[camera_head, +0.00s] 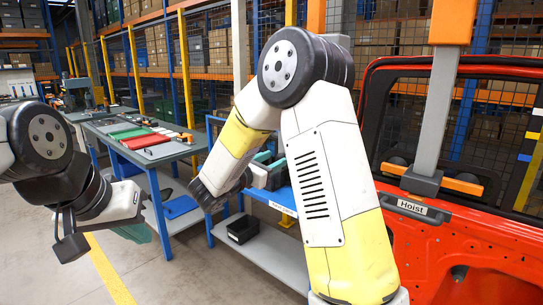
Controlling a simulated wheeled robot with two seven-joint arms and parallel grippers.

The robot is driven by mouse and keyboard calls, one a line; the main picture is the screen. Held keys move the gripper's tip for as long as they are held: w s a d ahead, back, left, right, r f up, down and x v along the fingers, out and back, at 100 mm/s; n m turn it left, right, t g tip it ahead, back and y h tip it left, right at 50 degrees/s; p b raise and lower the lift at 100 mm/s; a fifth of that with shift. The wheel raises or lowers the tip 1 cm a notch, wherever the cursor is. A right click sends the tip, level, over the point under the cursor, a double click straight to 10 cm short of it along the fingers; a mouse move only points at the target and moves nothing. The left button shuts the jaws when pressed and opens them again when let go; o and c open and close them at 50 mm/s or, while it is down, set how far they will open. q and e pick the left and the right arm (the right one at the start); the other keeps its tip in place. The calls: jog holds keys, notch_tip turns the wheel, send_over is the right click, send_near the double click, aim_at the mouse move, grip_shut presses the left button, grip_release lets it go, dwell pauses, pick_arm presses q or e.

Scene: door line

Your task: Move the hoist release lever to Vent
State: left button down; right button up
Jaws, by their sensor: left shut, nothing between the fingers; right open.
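The hoist (434,120) is a grey upright column with an orange block at its top, on the right of the head view. Its foot is a dark block (420,181) with an orange crossbar and dark round pads against a red door (470,255). I cannot make out a separate release lever or a Vent marking. My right gripper (208,196) is open, pointing down beside the blue cart, well left of the hoist. My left gripper (71,243) is shut and empty at the far left, far from the hoist.
A workbench (150,128) with green, red and white flat items stands at the left back. A blue cart (268,260) with a black bin (243,229) stands between it and the door. My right arm crosses the middle. Shelving and mesh close the back.

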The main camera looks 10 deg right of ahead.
aim_at(279, 157)
jog(key=x, duration=0.6)
jog(key=shift+s, duration=0.1)
grip_shut()
dwell(1.2)
